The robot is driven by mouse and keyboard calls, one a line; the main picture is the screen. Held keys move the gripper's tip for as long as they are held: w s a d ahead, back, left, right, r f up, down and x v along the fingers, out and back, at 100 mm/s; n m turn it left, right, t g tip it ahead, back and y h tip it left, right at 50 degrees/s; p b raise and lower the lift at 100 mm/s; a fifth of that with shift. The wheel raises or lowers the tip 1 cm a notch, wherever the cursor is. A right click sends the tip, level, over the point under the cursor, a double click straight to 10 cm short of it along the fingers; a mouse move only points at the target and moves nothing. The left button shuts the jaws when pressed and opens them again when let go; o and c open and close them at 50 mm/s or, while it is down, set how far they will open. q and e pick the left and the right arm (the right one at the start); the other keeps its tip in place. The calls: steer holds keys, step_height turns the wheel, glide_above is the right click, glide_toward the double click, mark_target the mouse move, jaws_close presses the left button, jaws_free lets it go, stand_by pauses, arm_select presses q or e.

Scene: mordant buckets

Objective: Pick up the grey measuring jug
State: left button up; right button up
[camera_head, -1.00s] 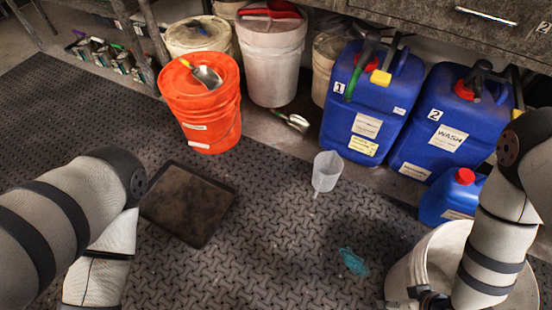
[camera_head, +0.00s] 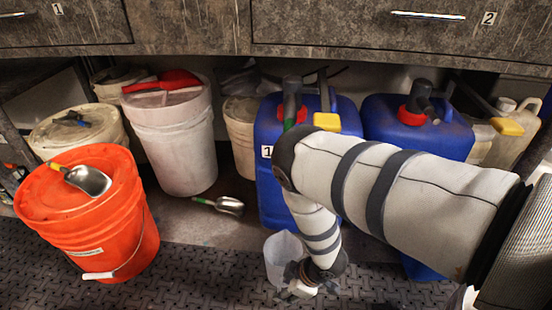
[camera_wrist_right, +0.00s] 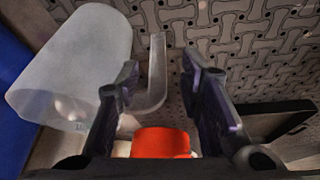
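The grey measuring jug (camera_head: 281,250) is translucent and stands on the patterned mat in front of the blue containers. In the right wrist view the jug body (camera_wrist_right: 75,68) fills the upper left, and its handle (camera_wrist_right: 156,85) shows between my fingers. My right gripper (camera_wrist_right: 160,64) is open, with a finger on each side of the handle and gaps visible. In the head view my right gripper (camera_head: 300,288) is low at the jug's front right, covering part of it. My left gripper is in neither current view.
An orange bucket (camera_head: 110,225) with a scoop on its lid stands at left. Another scoop (camera_head: 228,205) lies behind the jug. Blue container 1 (camera_head: 268,185) is close behind it. A dark tray (camera_wrist_right: 285,122) shows at the wrist view's right.

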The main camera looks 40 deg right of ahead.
steer(key=b+x, duration=0.3)
steer(key=x, duration=0.3)
steer(key=shift+w+d+b, duration=0.1)
steer(key=shift+b, duration=0.25)
steer(key=shift+r, duration=0.15)
jaws_close()
